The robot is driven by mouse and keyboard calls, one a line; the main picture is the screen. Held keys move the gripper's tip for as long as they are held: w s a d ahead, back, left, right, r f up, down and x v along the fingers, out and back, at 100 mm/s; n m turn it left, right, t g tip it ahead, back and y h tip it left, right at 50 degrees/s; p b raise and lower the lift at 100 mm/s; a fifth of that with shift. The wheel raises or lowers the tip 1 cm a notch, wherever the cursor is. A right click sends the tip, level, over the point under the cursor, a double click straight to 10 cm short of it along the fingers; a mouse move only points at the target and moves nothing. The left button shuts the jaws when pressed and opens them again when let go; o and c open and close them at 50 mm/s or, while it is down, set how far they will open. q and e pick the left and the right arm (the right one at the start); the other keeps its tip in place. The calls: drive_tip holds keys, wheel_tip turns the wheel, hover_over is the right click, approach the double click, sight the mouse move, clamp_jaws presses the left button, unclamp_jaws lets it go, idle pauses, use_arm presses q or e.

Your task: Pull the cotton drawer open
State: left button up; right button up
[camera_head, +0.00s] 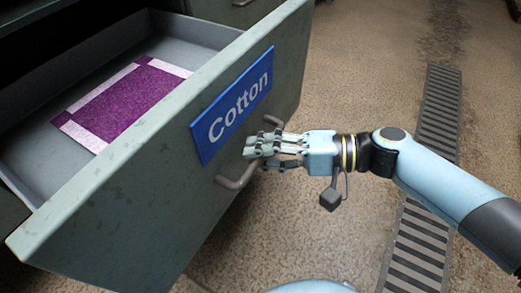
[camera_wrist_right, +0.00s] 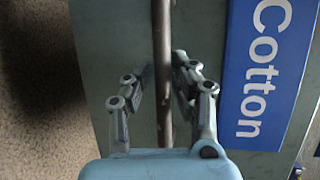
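The cotton drawer (camera_head: 150,165) is grey-green and stands open, with its tray (camera_head: 40,150) showing behind the front panel. A blue "Cotton" label (camera_head: 233,107) is on the front; it also shows in the right wrist view (camera_wrist_right: 265,70). The drawer's bar handle (camera_head: 236,180) sits below the label and runs upright in the right wrist view (camera_wrist_right: 162,60). My right gripper (camera_head: 258,152) is at the handle, with its fingers on either side of the bar and closed in close to it. In the wrist view it also shows (camera_wrist_right: 161,75). My left gripper is not in view.
A purple and pale pink rug (camera_head: 120,98) lies flat in the drawer. Another drawer front with a handle (camera_head: 243,3) is at the top. Dark floor grates (camera_head: 438,110) lie on the brown floor (camera_head: 350,60), which is otherwise clear to the right.

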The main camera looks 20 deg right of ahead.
drive_tip(key=shift+r, duration=0.1)
drive_tip(key=v, duration=1.2)
idle(0.4)
